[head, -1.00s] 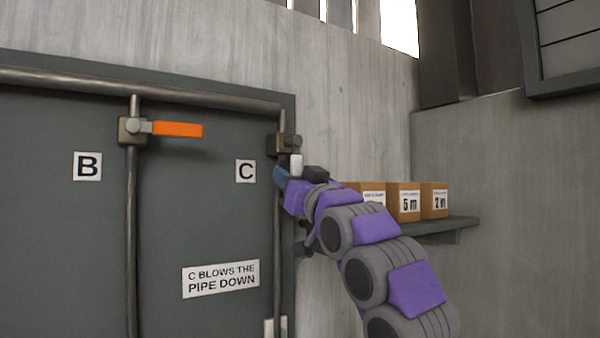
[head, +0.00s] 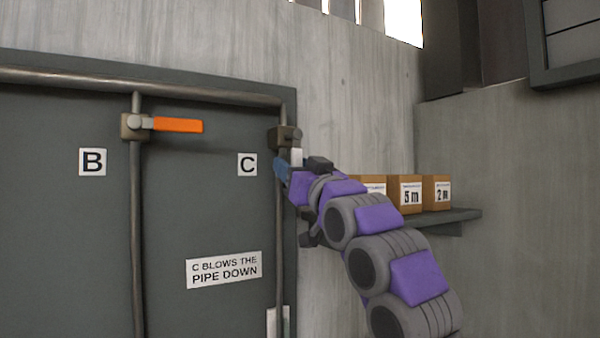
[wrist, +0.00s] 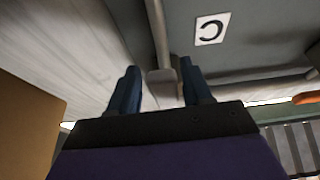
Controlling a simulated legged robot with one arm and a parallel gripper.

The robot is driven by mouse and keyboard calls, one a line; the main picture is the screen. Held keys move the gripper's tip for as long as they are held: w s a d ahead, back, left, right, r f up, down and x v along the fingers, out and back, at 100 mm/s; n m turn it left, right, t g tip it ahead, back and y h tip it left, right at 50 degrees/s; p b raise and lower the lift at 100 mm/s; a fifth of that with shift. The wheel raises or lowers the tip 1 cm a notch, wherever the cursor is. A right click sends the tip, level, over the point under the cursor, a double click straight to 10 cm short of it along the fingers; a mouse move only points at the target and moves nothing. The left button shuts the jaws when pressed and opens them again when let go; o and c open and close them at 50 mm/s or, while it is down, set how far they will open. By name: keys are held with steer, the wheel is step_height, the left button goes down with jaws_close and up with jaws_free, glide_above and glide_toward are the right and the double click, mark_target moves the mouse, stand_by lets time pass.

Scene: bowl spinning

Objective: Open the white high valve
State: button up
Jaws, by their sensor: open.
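The white valve handle (head: 297,157) hangs below a dark valve body (head: 285,137) on the pipe beside label C. My gripper (head: 280,168) is at the handle, with its blue fingers just below the valve body and the arm coming from the lower right. In the wrist view, which is upside down, my gripper (wrist: 160,88) is open, one finger on each side of a pale grey block (wrist: 162,86) at the pipe. That block seems to be the valve handle. Gaps show beside it; I cannot tell whether either finger touches it.
An orange valve handle (head: 178,125) points right on the pipe by label B (head: 92,162). A sign (head: 224,270) reads "C blows the pipe down". Boxes (head: 405,194) stand on a wall shelf (head: 450,218) right of my arm.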

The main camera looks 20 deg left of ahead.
steer(key=shift+a+f, duration=0.1)
steer(key=shift+s+d+f+b, duration=0.4)
steer(key=shift+s+f, duration=0.05)
steer(key=shift+s, duration=0.1)
steer(key=b+v, duration=1.1)
steer(key=v, duration=0.5)
steer(key=shift+w+d+r+b, duration=0.3)
steer(key=shift+d+b, duration=0.05)
